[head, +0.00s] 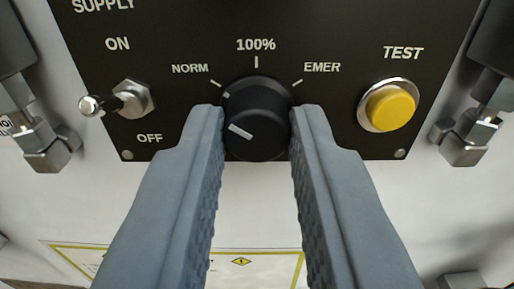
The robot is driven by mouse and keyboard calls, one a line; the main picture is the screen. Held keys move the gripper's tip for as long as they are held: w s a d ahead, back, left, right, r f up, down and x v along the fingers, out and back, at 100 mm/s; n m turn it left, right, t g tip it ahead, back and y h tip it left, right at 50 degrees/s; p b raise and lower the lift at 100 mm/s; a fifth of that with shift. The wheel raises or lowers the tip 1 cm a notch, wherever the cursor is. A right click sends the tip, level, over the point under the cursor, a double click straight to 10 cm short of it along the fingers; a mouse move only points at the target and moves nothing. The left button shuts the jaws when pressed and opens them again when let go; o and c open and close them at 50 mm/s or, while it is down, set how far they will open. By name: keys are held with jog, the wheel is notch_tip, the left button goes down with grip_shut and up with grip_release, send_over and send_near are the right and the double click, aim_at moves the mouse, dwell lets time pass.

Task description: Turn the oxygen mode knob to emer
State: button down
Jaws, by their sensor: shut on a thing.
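The oxygen mode knob (258,122) is round and black and sits at the lower middle of the black panel. Its white line lies on the left of its face and points left and slightly up, to the NORM side. NORM (190,69) is marked at upper left, 100% (256,45) at the top and EMER (322,67) at upper right, each with a white tick. My gripper (257,125) has its two blue-grey fingers on the left and right sides of the knob and is shut on it. The fingers hide parts of its sides.
A metal toggle switch (132,98) marked ON and OFF stands left of the knob. A yellow TEST button (390,106) is to the right. Metal latches (470,138) flank the panel. Below is a pale wall with a yellow-bordered warning label (241,262).

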jog(key=m, duration=1.7)
jog(key=shift+m, duration=2.3)
jog(key=c, duration=1.3)
grip_release()
jog(key=shift+o, duration=0.2)
